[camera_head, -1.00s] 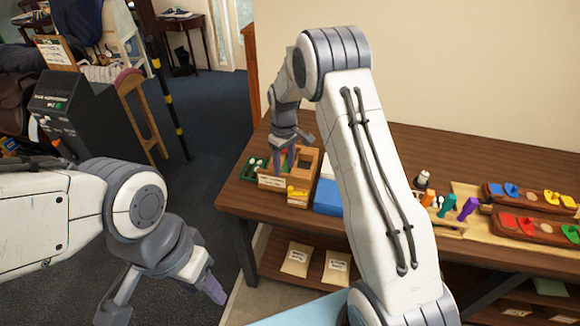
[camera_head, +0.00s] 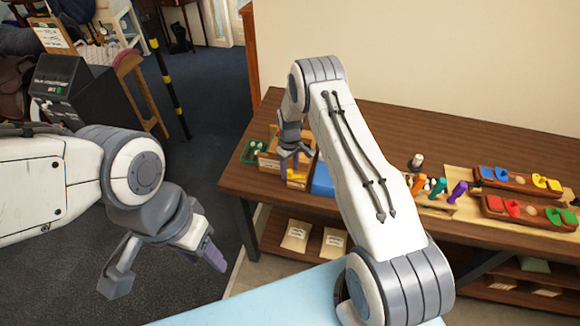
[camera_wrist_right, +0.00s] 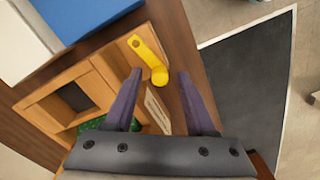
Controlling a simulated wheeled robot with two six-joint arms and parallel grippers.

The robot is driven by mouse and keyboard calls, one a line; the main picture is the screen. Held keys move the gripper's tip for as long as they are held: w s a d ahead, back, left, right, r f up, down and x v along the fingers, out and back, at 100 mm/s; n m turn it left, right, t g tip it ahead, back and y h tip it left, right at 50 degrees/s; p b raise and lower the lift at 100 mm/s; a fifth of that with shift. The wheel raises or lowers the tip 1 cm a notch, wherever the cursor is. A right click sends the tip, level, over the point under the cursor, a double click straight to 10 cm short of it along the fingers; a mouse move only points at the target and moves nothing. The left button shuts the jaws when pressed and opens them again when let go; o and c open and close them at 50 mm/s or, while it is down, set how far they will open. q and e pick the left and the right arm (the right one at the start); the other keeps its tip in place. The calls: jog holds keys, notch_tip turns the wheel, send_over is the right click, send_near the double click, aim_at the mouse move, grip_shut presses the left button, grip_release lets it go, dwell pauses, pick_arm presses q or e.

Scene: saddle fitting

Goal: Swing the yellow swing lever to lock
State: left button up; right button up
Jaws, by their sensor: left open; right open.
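The yellow swing lever (camera_wrist_right: 146,56) is mounted by a pivot on the edge of a wooden box (camera_wrist_right: 106,66), in the right wrist view. Its rounded end lies between the two fingertips of my right gripper (camera_wrist_right: 160,74), with a gap on both sides. My right gripper is open and also shows in the head view (camera_head: 292,158), low over the box, partly hiding the yellow lever (camera_head: 298,177) there. My left gripper (camera_head: 165,270) is open and empty, over the floor away from the table.
A blue block (camera_wrist_right: 85,14) stands beside the wooden box. The brown table (camera_head: 380,125) also bears wooden trays with red, blue, green and yellow pieces (camera_head: 520,180) at the right. Dark floor lies beyond the table's left edge.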

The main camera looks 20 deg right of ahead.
grip_shut()
jog(key=shift+w+f+b, duration=0.15)
jog(key=shift+b, duration=0.35)
jog(key=shift+w+d+f+m+b, duration=0.1)
jog(key=shift+w+d+m+b, duration=0.15)
jog(key=shift+m+b, duration=0.8)
jog(key=shift+w+b, duration=0.1)
jog(key=shift+b, duration=0.35)
jog(key=shift+w+r+m, duration=0.1)
jog(key=shift+r+m, duration=0.15)
jog(key=shift+m, duration=0.2)
